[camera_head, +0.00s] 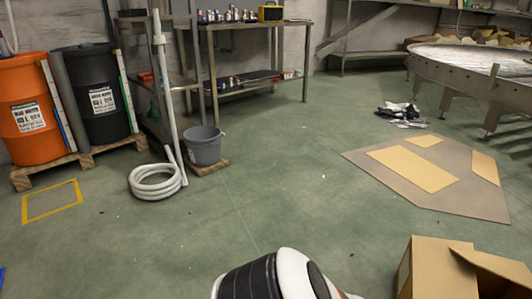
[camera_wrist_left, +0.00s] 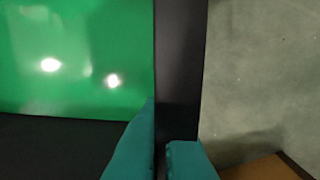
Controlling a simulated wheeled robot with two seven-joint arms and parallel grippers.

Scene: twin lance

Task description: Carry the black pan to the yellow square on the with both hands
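The yellow square (camera_head: 52,217) is an outline on the green floor at the left of the head view, in front of the barrel pallet. The black pan (camera_wrist_left: 180,70) shows only in the left wrist view: a dark wall beside a glossy green surface (camera_wrist_left: 75,60) with two bright reflections. My left gripper (camera_wrist_left: 160,150) has teal fingers on either side of the pan's thin upper edge, with a narrow gap, and appears closed on it. The rest of the pan is out of frame. My right gripper is in neither view.
An orange barrel (camera_head: 28,110) and a black barrel (camera_head: 92,95) stand on a pallet (camera_head: 80,158). A coiled white hose (camera_head: 155,190) and a grey bucket (camera_head: 204,146) are right of the square. A cardboard box (camera_head: 435,272) is near right. The middle floor is mostly clear.

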